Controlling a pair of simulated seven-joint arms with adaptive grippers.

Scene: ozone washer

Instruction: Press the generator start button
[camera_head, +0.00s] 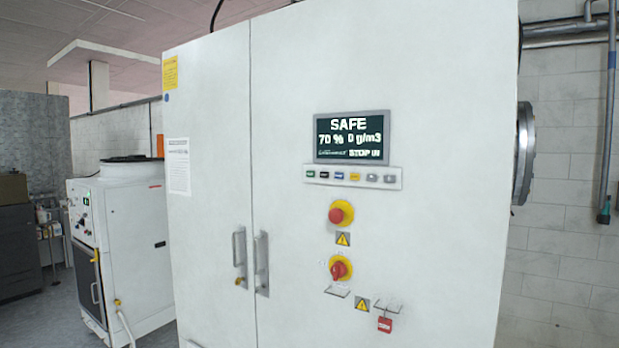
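A white cabinet (440,230) with two doors fills the middle of the head view. Its right door carries a dark display (352,137) reading "SAFE", "70 %", "0 g/m3" and "STOP IN". Below it is a strip of small coloured buttons (353,177), with a green one (311,174) at its left end. The button labels are too small to read, so I cannot tell which is the generator start button. A red button on a yellow base (341,213) and a red rotary switch on yellow (340,269) sit lower. Neither gripper is in view.
Two door handles (240,258) (261,263) stick out near the door seam. A red tag (384,324) hangs low on the right door. A smaller white machine (125,240) stands at the left. Pipes (608,120) run along the right wall.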

